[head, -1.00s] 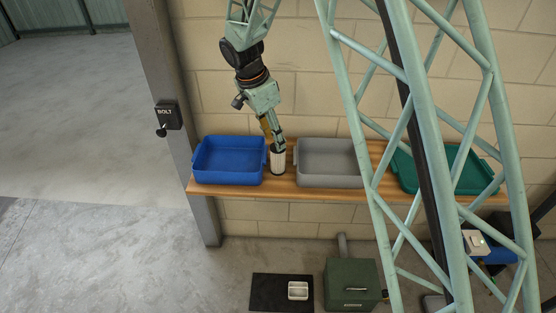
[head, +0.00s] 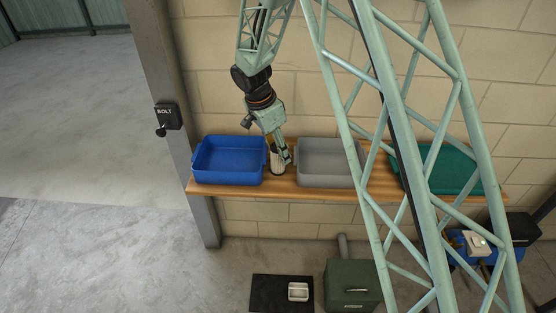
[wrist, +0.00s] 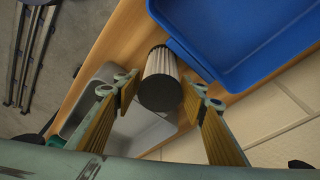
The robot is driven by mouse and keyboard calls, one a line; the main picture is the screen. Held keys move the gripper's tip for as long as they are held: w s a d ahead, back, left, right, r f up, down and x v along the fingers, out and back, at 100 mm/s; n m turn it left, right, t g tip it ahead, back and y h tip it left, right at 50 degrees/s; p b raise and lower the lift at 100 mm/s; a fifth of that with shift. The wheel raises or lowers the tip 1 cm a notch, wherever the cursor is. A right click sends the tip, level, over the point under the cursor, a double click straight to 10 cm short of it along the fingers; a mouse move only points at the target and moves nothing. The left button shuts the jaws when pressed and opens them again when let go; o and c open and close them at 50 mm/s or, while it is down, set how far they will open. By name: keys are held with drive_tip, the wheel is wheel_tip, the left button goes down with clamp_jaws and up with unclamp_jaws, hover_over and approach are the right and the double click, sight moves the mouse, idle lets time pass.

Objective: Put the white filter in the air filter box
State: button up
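The white filter (head: 274,162) is a pleated cylinder with black end caps. It stands upright on the wooden shelf between the blue tray and the grey tray. In the wrist view the filter (wrist: 161,66) lies between my two finger pads, with its black cap towards the camera. My gripper (head: 285,157) is open, and in the wrist view its fingers (wrist: 160,88) stand apart on both sides of the filter with small gaps. A green box (head: 352,285) with a handle and a pipe at its back is on the floor; it looks like the air filter box and appears closed.
The shelf (head: 285,194) carries a blue tray (head: 229,180), a grey tray (head: 326,181) and a green tray (head: 480,175). A black mat (head: 270,292) with a small metal dish (head: 298,291) lies on the floor. A BOLT lever (head: 167,116) is on the left post.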

drive_tip(key=shift+b+x, duration=0.3)
drive_tip(key=shift+x, duration=2.35)
drive_tip(key=shift+c, duration=0.2)
drive_tip(key=c, duration=0.7)
drive_tip(key=shift+c, duration=0.2)
drive_tip(key=shift+w+r, duration=0.1)
drive_tip(key=shift+r, duration=0.1)
